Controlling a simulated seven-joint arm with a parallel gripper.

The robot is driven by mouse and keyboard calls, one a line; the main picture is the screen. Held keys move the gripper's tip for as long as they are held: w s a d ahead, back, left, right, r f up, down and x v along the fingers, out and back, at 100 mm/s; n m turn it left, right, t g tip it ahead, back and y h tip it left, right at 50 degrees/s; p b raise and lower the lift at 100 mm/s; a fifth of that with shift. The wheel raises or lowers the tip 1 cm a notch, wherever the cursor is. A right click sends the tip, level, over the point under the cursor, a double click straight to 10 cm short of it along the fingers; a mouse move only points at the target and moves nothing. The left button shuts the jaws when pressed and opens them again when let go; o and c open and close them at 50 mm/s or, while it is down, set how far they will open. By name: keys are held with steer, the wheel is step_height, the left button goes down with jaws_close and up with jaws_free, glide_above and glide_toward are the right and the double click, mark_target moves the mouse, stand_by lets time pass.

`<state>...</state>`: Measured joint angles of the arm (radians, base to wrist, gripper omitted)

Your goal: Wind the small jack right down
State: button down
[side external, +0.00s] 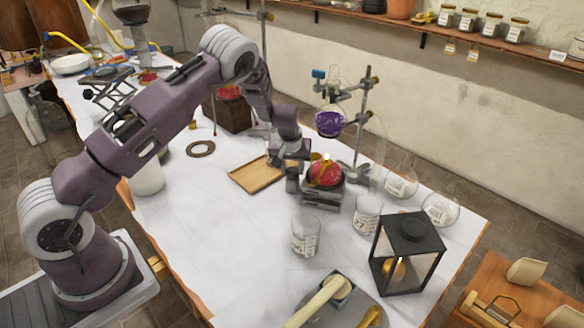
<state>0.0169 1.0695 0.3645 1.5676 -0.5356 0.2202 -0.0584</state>
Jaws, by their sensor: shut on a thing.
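The small jack (322,194) is a low grey metal stand right of the table's middle. My gripper (294,182) is at the jack's left side, low over the table, and shut on what looks like the jack's knob. The knob itself is hidden by the fingers. How far the jack is raised is hard to tell at this size.
A wooden tray (258,176) lies just left of my gripper. A stand (362,130) holds a purple flask (330,121) behind the jack. Glass beakers (306,236) and a black lantern (407,252) stand in front and right. The table's left front is clear.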

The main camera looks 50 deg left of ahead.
stand_by(0.4)
steer(key=c, duration=1.2)
jaws_free()
steer(key=v, duration=0.7)
steer(key=shift+d, duration=0.1)
steer(key=shift+r, duration=0.15)
